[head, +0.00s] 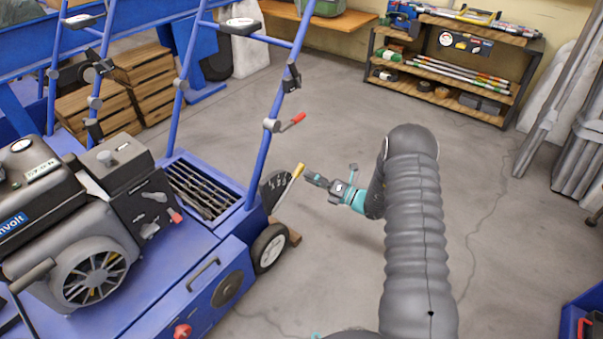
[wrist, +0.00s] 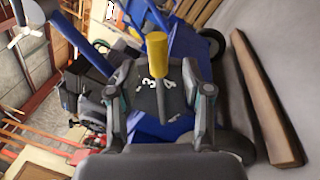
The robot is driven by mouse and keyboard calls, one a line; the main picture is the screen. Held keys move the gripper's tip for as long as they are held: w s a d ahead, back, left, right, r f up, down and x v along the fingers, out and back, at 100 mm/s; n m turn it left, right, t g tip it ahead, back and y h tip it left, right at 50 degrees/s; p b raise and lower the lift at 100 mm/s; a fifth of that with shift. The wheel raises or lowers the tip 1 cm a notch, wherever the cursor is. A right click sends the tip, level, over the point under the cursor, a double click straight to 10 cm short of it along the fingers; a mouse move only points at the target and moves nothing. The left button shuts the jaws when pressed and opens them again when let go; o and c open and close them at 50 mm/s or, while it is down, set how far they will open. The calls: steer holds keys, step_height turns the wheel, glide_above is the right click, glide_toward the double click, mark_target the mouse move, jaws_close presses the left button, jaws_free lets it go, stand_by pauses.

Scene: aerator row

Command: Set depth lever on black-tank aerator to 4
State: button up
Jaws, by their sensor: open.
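The blue aerator (head: 205,262) with a black tank (head: 30,190) fills the left of the head view. Its depth lever (head: 298,171) has a yellow grip and stands beside a dark numbered plate (head: 272,188) above the wheel. My gripper (head: 308,177) is open just right of the lever. In the wrist view the lever's yellow grip (wrist: 157,55) appears between the two open fingers (wrist: 157,72), with a visible gap on each side. White numerals, including a 3 and a 4, show on the plate (wrist: 146,98) behind it. I cannot tell which numeral the lever marks.
A red-tipped lever (head: 293,122) sticks out from the aerator's blue handle frame (head: 255,130). A wheel (head: 270,248) and a wooden block (head: 294,237) are below the depth lever. A shelf (head: 450,65) stands at the back.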

steer(key=v, duration=0.7)
steer(key=shift+d, duration=0.1)
steer(key=s+a+f+n+g+h, duration=0.1)
steer(key=s+a+f+n+g, duration=0.2)
steer(key=s+f+n+g, duration=0.3)
steer(key=s+r+n+g+h, duration=0.3)
steer(key=s+r+n+g, duration=0.2)
steer(key=s+n, duration=0.6)
steer(key=s+d+r+n+t+h+p, duration=0.1)
steer(key=s+r+n+h, duration=0.3)
steer(key=r, duration=0.8)
steer(key=s+d+r+n+t+h+p, duration=0.1)
steer(key=s+d+r+n+t+h, duration=0.2)
steer(key=s+r+n, duration=0.5)
steer(key=s+d+r+n+t+h+p, duration=0.2)
steer(key=s+r+n+h, duration=0.4)
steer(key=r, duration=1)
steer(key=shift+s+d+n+t, duration=0.45)
steer(key=shift+s+d, duration=0.3)
steer(key=shift+s, duration=0.75)
